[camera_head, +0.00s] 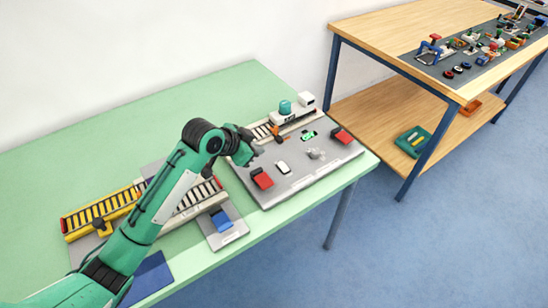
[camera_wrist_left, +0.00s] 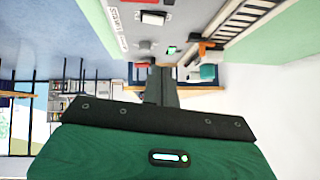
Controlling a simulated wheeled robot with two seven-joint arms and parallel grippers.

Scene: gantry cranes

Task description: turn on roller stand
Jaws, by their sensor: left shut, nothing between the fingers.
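A grey board (camera_head: 290,185) lies on the green table and carries red blocks (camera_head: 262,178), a small white part (camera_head: 283,167), a green-lit part (camera_head: 308,135) and a grey knob-like part (camera_head: 316,154). Beside it are roller tracks with yellow side rails (camera_head: 98,213). I cannot tell which of these belongs to the roller stand. My left gripper (camera_head: 254,154) is over the board's left part, shut and empty. In the left wrist view its closed fingers (camera_wrist_left: 162,86) point toward the board, where the white part (camera_wrist_left: 153,18) shows. My right gripper is not in view.
A small plate with a blue block (camera_head: 221,220) lies at the table's front edge, near a dark blue mat (camera_head: 148,278). A wooden table (camera_head: 400,30) with small models stands at the right, with a green tray (camera_head: 412,141) on its lower shelf.

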